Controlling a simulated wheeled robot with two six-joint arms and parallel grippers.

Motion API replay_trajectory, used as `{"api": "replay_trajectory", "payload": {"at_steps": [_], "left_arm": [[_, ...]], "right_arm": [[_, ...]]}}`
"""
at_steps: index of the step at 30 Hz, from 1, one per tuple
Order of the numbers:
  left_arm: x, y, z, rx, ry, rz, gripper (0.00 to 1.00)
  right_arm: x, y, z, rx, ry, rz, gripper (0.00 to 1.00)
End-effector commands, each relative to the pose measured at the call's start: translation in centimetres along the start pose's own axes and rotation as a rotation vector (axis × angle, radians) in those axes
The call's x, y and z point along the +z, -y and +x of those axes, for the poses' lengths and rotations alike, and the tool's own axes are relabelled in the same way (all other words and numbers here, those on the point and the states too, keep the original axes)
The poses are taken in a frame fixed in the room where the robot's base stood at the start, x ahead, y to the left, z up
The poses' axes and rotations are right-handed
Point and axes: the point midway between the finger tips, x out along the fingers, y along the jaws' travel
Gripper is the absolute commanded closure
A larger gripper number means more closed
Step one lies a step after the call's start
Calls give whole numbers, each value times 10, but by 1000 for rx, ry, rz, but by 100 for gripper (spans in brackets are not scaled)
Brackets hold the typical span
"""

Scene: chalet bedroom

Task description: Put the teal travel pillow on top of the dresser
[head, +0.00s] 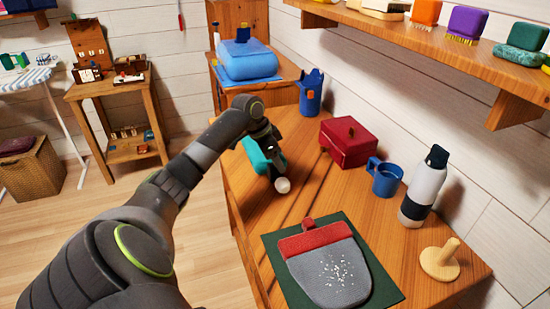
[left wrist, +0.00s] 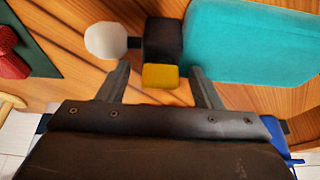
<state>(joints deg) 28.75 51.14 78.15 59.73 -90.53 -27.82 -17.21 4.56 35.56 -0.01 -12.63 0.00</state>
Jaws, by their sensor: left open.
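The teal travel pillow (head: 256,155) lies on the wooden top (head: 313,187), partly hidden behind my left gripper in the head view. In the left wrist view the teal block (left wrist: 255,42) fills the upper right. Beside it is a black piece (left wrist: 163,38) with a white round end (left wrist: 106,42) and a yellow tab (left wrist: 160,77); I cannot tell if it is joined to the pillow. My left gripper (head: 275,160) is over this spot. In the wrist view its open fingers (left wrist: 158,78) are either side of the yellow tab, with nothing visibly gripped. My right gripper is not in view.
A red box (head: 348,143), blue mug (head: 385,178), white bottle (head: 424,187) and wooden peg stand (head: 440,261) line the right side. A dark green mat (head: 390,293) with a grey-red item is in front. A blue holder (head: 311,93) stands behind. A shelf (head: 440,42) overhangs at right.

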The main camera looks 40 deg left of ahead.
Motion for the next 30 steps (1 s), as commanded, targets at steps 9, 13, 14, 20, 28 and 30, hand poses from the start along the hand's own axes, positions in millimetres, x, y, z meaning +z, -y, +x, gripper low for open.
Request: {"api": "replay_trajectory", "payload": {"at_steps": [9,13,14,20,28,30], "left_arm": [[-1,1,-24,-4,0,1,41],[-1,2,-53,-7,0,2,41],[-1,2,-60,-6,0,2,41],[0,1,-98,-4,0,2,41],[-1,0,-121,0,-1,1,41],[-1,0,-122,1,-1,0,41]], "right_arm": [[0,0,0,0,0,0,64],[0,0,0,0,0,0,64],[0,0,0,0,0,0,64],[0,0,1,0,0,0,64],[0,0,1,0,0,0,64],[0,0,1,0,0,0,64]]}}
